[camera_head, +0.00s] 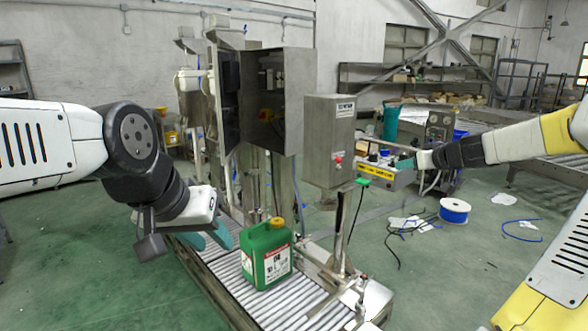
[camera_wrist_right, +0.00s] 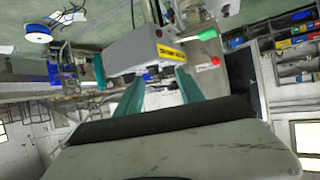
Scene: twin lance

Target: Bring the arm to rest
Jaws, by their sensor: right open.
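My left gripper (camera_head: 206,238) has teal fingers and hangs over the roller conveyor, left of the green jug (camera_head: 266,255). Its two fingers look apart, with nothing seen between them. My right gripper (camera_head: 405,164) is held out in the air at the right, beyond the grey control box on a post (camera_head: 329,140). In the right wrist view the teal fingers of my right gripper (camera_wrist_right: 160,88) are spread and empty. A grey box with a yellow label (camera_wrist_right: 145,48) shows beyond them.
The green jug with an orange cap stands on the roller conveyor (camera_head: 219,274). An open grey cabinet (camera_head: 285,95) rises behind it. A blue and white cable spool (camera_head: 454,210) and loose cables lie on the green floor at right. Shelves (camera_head: 415,82) line the back wall.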

